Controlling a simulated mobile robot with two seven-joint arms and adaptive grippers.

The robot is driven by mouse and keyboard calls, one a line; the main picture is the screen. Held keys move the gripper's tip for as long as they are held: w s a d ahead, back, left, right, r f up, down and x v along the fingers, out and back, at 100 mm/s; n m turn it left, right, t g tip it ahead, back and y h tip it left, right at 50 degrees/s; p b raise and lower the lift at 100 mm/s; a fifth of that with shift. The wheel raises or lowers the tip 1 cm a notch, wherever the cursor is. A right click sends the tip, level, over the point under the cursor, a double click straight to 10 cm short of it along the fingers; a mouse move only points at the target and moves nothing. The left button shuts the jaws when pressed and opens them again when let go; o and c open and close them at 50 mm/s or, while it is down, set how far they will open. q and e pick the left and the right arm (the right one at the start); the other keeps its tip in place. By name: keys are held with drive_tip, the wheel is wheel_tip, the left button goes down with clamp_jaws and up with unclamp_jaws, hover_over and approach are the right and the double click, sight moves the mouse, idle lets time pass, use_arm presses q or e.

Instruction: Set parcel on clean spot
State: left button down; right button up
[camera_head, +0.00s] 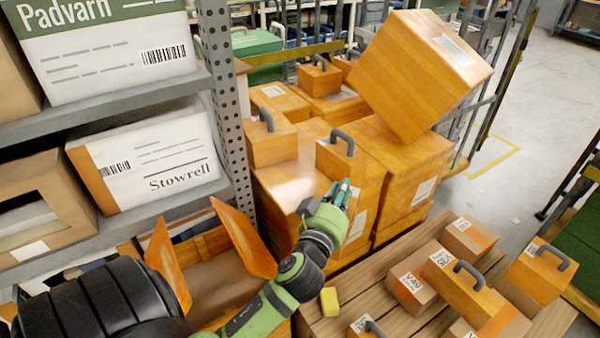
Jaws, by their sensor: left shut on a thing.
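An orange parcel with a grey handle (335,158) is at the middle of the view, in front of the stacked boxes. My left gripper (342,190) reaches up to its lower front and is shut on it, though the contact between the fingertips and the parcel is hard to make out. A similar handled parcel (271,145) sits just left of it on a large shiny box (290,185). My right gripper is not in view.
A large box (415,75) leans tilted on the stack. A wooden pallet (352,297) holds a yellow block (329,301) and several boxes, some handled; slats around the block are bare. An open box (215,285) stands below the left shelf (150,205). Open floor (545,120) lies right.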

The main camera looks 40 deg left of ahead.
use_arm(q)
drive_tip(key=w+a+r+n+g+y, duration=0.3)
drive_tip(key=w+a+r+y, duration=0.15)
drive_tip(key=a, duration=0.45)
drive_tip(key=w+a+r+n+g+y, duration=0.25)
drive_tip(key=a+r+y, duration=0.2)
drive_tip(key=a, duration=0.45)
wheel_tip(320, 180, down, 9)
drive_tip(key=h, duration=0.1)
drive_tip(key=shift+w+a+n+p, duration=0.25)
drive_tip(key=shift+a+n+p, duration=0.1)
drive_tip(key=shift+n+p, duration=0.1)
drive_tip(key=shift+f, duration=0.15)
drive_tip(key=c, duration=1.2)
unclamp_jaws()
drive_tip(key=shift+f, duration=0.1)
drive_tip(key=shift+o, duration=0.2)
drive_tip(key=shift+s, duration=0.1)
